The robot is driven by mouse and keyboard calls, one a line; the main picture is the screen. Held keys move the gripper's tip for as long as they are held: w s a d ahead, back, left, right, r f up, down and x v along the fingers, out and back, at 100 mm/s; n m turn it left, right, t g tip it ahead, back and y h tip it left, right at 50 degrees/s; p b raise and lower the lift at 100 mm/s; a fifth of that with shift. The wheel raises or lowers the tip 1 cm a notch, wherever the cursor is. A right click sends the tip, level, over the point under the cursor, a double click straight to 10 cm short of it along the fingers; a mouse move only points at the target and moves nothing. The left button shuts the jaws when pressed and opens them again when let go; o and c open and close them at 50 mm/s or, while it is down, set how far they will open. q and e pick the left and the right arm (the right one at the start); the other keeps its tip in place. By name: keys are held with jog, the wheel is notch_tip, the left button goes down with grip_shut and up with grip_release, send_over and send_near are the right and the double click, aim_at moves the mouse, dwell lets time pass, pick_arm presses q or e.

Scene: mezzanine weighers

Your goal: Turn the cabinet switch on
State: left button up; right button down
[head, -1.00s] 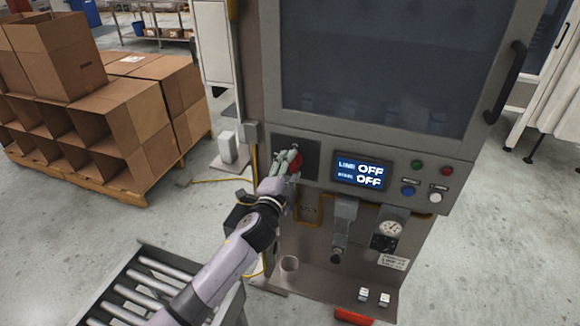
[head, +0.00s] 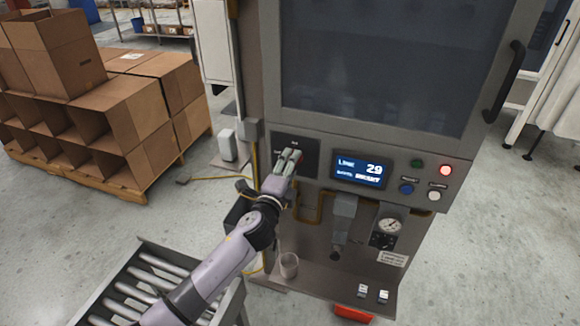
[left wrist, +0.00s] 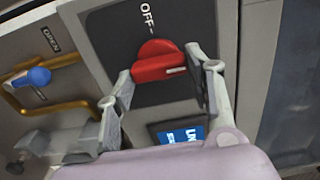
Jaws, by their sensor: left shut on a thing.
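The cabinet switch is a red rotary knob (left wrist: 158,62) on a dark plate (left wrist: 190,22) in the left wrist view. An OFF label shows on the plate; the knob's white mark points away from it, toward the right finger. My left gripper (left wrist: 163,76) is shut on the knob, one finger on each side. In the head view my left gripper (head: 290,157) reaches the dark plate and hides most of the knob. The cabinet display (head: 360,169) reads "Line 29", with a smaller line too blurred to read. My right gripper is out of view.
A lit red button (head: 445,170) and other buttons sit right of the display.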

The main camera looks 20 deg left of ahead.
pick_arm(q)
jog(key=o, duration=1.2)
jog(key=shift+c, duration=0.2)
jog(key=s, duration=1.2)
jog(key=shift+a, duration=0.2)
jog(key=shift+f, duration=0.1)
